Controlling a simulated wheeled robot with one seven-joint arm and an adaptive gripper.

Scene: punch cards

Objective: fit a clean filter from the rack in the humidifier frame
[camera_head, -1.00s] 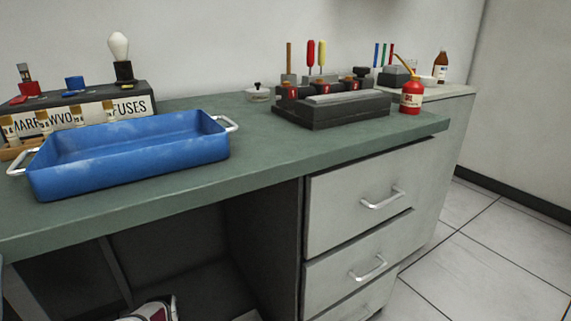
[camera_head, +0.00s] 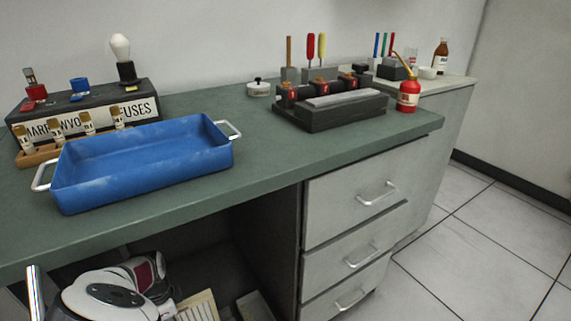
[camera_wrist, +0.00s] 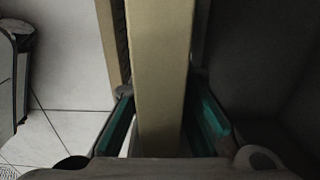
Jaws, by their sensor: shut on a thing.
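My gripper (camera_wrist: 160,125) is shut on a cream, flat-sided filter (camera_wrist: 160,70) in the wrist view, with a teal pad on each side of it. The filter runs upward away from the fingers. In the head view, a cream ribbed piece of the filter (camera_head: 199,306) shows below the bench, at the end of my white arm; the fingertips are hard to make out there. A second tan strip (camera_wrist: 107,40) stands just left of the held filter in the wrist view; I cannot tell whether it is another filter. I cannot identify the rack or humidifier frame.
A pale grey box-like edge (camera_head: 258,306) sits under the bench, right of the filter. The green bench top (camera_head: 200,195) overhangs my arm and holds a blue tray (camera_head: 140,180). Drawers (camera_head: 352,200) stand to the right. Tiled floor (camera_head: 480,260) is clear at the far right.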

